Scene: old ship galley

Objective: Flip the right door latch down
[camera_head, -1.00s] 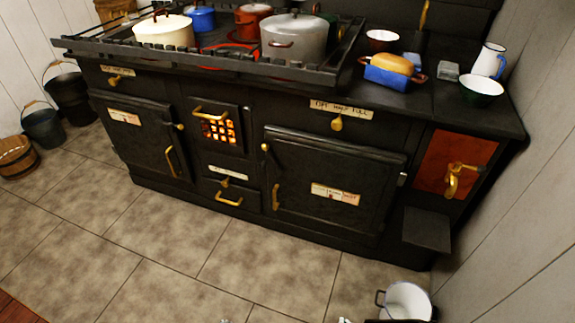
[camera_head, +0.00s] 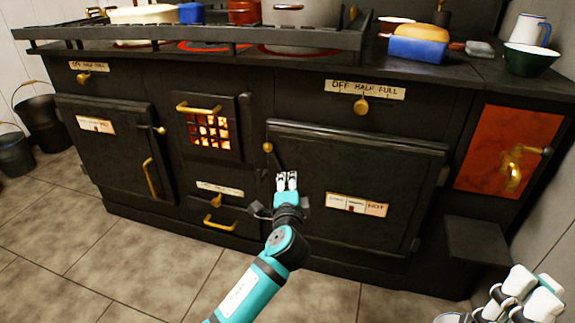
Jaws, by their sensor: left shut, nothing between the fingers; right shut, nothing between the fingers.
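The right oven door (camera_head: 385,165) is a wide black panel, closed, on the black stove. Its latch (camera_head: 267,147) shows at the door's upper left edge as a small brass knob on a dark lever, with the knob end up. My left gripper (camera_head: 287,176) is shut and empty, its white fingertips just below and right of the latch knob. Whether they touch the lever or door is unclear. The gripper hides the door's brass handle. My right gripper (camera_head: 518,285) is shut and empty at the lower right, well away from the latch.
The left oven door (camera_head: 110,140) has its own latch and handle. A glowing fire grate (camera_head: 208,132) lies between the doors. Pots and a blue dish (camera_head: 417,49) stand on the stove top. A black step (camera_head: 476,240) juts out at right. The tiled floor (camera_head: 140,265) in front is clear.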

